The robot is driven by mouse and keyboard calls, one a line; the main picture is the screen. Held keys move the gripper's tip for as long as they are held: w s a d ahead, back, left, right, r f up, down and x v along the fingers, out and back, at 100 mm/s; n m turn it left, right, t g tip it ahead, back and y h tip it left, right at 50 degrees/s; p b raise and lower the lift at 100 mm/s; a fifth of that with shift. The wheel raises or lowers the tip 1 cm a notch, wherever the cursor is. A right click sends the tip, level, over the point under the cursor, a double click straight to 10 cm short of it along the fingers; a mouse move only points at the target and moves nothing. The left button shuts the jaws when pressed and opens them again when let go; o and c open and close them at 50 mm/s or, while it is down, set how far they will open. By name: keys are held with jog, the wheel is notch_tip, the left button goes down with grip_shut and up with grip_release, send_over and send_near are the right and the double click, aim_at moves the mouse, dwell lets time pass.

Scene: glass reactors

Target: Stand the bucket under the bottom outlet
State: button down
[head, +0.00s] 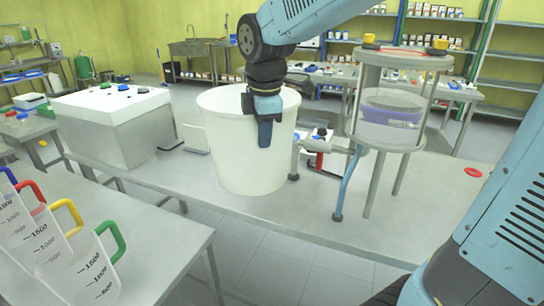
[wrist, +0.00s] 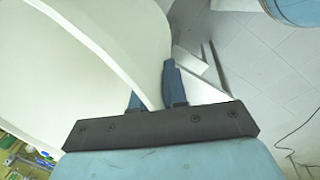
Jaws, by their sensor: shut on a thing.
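A large white bucket (head: 240,155) stands upright, on or just above the grey bench, in the middle of the head view. My gripper (head: 266,134) is shut on the bucket's near rim from above. In the wrist view the bucket wall (wrist: 118,50) passes between the two blue fingers (wrist: 154,88). The glass reactor (head: 390,108) stands to the right of the bucket on metal legs. Its bottom outlet (head: 350,150) seems to be the grey pipework low on its left side, just right of the bucket. Whether the bucket base touches the bench is hard to tell.
A white box (head: 115,125) with coloured caps stands left of the bucket. A red ring (head: 473,172) lies on the bench at the right. Measuring jugs (head: 75,260) stand on a nearer table at the left.

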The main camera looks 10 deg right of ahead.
jog(key=shift+w+d+f, duration=0.5)
jog(key=shift+w+f, duration=1.15)
jog(key=shift+f, duration=0.2)
jog(key=shift+w+d+f, duration=0.45)
jog(key=shift+w+f, duration=1.2)
jog(key=shift+f, duration=0.25)
jog(key=shift+w+d+f, duration=0.5)
jog(key=shift+w+f, duration=1.15)
jog(key=shift+f, duration=0.2)
jog(key=c, duration=1.2)
grip_release()
jog(key=shift+o, duration=0.2)
notch_tip(320, 180, up, 12)
jog(key=s, duration=0.2)
jog(key=shift+s+d, duration=0.15)
jog(key=shift+d, duration=0.05)
